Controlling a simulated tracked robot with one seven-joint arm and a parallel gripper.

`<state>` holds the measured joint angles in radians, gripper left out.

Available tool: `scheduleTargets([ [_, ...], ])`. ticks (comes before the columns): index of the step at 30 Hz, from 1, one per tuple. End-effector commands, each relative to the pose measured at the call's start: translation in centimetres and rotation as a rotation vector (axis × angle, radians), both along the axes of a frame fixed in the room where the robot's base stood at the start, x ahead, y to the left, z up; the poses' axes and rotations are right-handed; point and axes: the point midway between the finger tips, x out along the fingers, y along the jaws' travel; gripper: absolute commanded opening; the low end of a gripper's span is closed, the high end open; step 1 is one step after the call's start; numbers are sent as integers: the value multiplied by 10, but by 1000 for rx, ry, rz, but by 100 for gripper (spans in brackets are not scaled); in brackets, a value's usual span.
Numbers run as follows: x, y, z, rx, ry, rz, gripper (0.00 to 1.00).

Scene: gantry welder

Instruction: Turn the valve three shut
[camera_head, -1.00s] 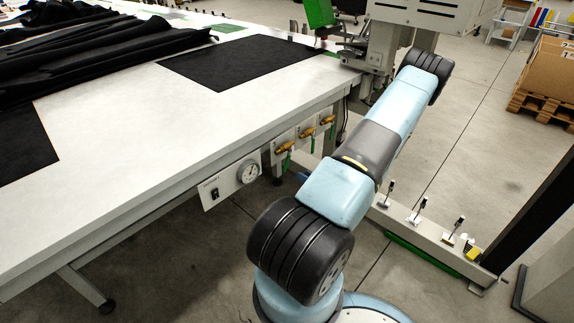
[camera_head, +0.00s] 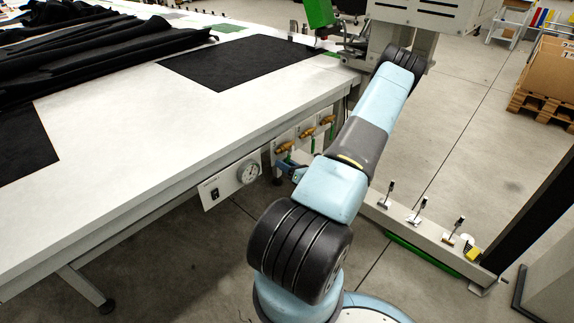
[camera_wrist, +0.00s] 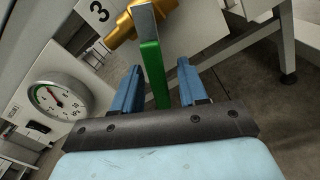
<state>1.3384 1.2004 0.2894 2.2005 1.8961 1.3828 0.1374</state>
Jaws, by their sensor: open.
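Valve three has a brass body (camera_wrist: 122,28) and a lever with a bare metal upper part and a green grip (camera_wrist: 153,75). Its number plate (camera_wrist: 98,10) reads 3. In the head view this brass valve (camera_head: 284,147) appears to be the one nearest the gauge, on the table's side. My gripper (camera_wrist: 160,68) is open, with one blue finger on each side of the green lever. The lever lies between the fingers with a gap visible at both sides; its lower end is close to the gripper's dark palm. In the head view my gripper (camera_head: 291,168) is mostly hidden behind my arm.
A panel with a round pressure gauge (camera_head: 248,172) is left of valve three; the gauge (camera_wrist: 57,98) also shows in the wrist view. Two more brass valves (camera_head: 306,132) (camera_head: 327,120) sit farther along. The white table (camera_head: 130,120) overhangs the valves.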

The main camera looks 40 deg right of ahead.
Motion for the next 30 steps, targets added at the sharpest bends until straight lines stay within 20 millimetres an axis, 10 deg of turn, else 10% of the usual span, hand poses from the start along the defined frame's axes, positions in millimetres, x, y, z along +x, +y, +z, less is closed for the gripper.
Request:
scheduleTargets([
  [15, 0, 0, 0, 0, 0, 0, 0],
  [30, -2, -4, 0, -9, 0, -5, 0],
])
